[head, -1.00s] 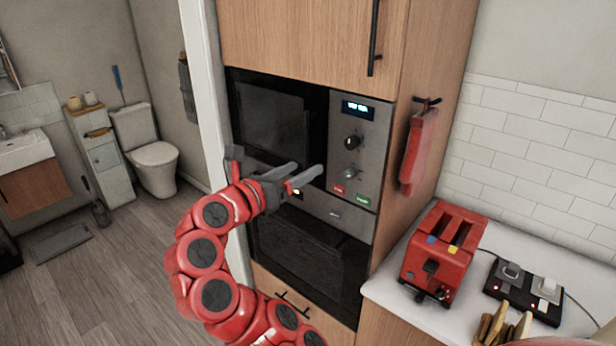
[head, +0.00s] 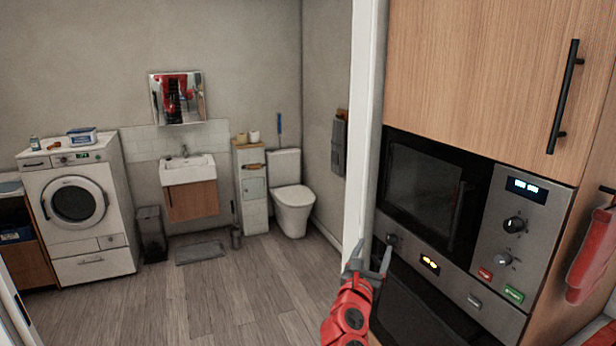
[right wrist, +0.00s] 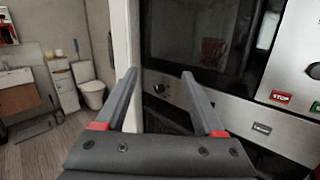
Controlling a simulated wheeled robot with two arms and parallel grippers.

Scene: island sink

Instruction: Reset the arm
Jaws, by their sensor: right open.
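My right gripper (head: 372,262) is at the lower middle of the head view, on a red arm, in front of the left edge of the built-in oven unit. In the right wrist view its two grey fingers (right wrist: 158,100) stand apart with nothing between them. The microwave (head: 428,190) sits behind and to the right of it. Whether the fingers touch the oven front, I cannot tell. My left gripper is not in view.
A white door frame (head: 366,120) stands just left of the appliances. Beyond it, a bathroom holds a toilet (head: 292,205), a sink (head: 188,170) and a washing machine (head: 78,205). A red cloth (head: 590,255) hangs at the right.

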